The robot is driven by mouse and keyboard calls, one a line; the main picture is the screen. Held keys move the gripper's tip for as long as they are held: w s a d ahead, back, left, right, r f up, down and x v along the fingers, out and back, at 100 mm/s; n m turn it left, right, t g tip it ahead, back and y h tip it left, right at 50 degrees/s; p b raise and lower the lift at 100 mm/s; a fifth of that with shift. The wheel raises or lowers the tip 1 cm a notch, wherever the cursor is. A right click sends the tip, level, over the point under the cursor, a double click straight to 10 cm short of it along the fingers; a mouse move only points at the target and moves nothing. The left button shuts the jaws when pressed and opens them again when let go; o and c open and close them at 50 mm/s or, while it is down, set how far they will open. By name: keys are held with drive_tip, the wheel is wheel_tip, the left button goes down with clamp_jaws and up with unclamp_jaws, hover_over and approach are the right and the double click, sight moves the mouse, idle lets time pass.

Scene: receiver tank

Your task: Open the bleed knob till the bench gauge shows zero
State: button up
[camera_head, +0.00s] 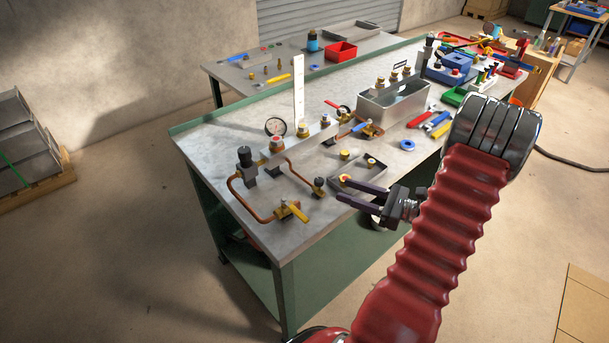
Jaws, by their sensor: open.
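A round white-faced gauge (276,127) stands on the bench's pipe assembly; its needle reading is too small to tell. A black-topped knob (245,156) stands upright at the left of the copper pipe loop. A smaller dark knob on a brass fitting (319,183) stands at the loop's right side. I cannot tell which of the two is the bleed knob. My gripper (340,188) is open and empty, its fingers pointing left over the bench's front edge. The fingertips are just right of the small dark knob, apart from it as far as I can see.
A yellow-handled valve (294,210) sits at the bench's front left. A shallow tray (374,172) with small fittings lies behind my fingers. A tall white plate (299,90) and a metal box (394,107) stand farther back. The bench's left corner (208,132) is clear.

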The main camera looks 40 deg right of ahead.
sight(319, 182)
drive_tip(key=shift+w, duration=0.1)
drive_tip(key=x, duration=1.3)
drive_tip(key=shift+w+a, duration=0.2)
drive_tip(key=shift+w, duration=0.15)
drive_tip(key=shift+c, duration=0.7)
drive_tip(key=c, duration=0.9)
